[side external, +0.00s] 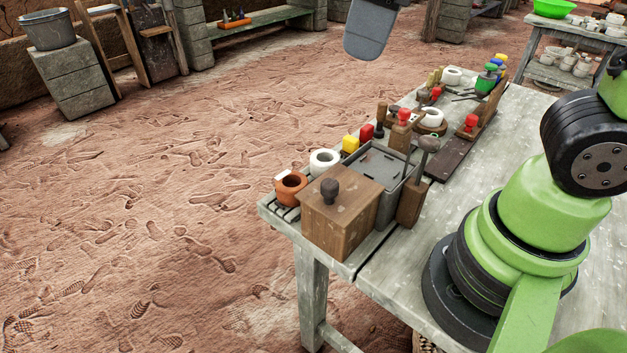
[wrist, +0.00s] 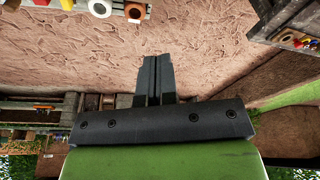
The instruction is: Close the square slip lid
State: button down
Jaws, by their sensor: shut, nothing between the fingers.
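A grey square slip box (side external: 395,203) stands near the table's near left corner. A flat grey square panel (side external: 376,161), which looks like its lid, shows at its top; I cannot tell whether it is fully seated. A wooden block with a dark knob (side external: 341,219) stands right in front and hides part of the grey box. My gripper (wrist: 155,60) is shut and empty in the wrist view, pointing out over the earth floor, away from the box. The slip box and lid do not clearly show in the wrist view.
An orange pot (side external: 291,187) and a white ring (side external: 324,161) stand left of the slip box; a wooden-handled tool (side external: 413,200) stands right of it. Several stamps and tools crowd the table behind. The table's right part (side external: 490,160) is mostly bare.

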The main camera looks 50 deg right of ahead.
jog(key=w+a+f+n+g+h, duration=0.3)
jog(key=w+a+f+n+h, duration=0.2)
jog(key=a+f+n, duration=0.55)
jog(key=d+f, duration=0.1)
jog(key=f, duration=0.1)
jog(key=d+f, duration=0.2)
jog(key=f, duration=0.1)
jog(key=s+d+f, duration=0.1)
jog(key=d+f, duration=0.1)
jog(key=shift+d+f, duration=0.15)
jog(key=shift+f, duration=0.2)
jog(key=shift+s+d, duration=0.2)
jog(key=shift+d, duration=0.4)
send_over(358, 173)
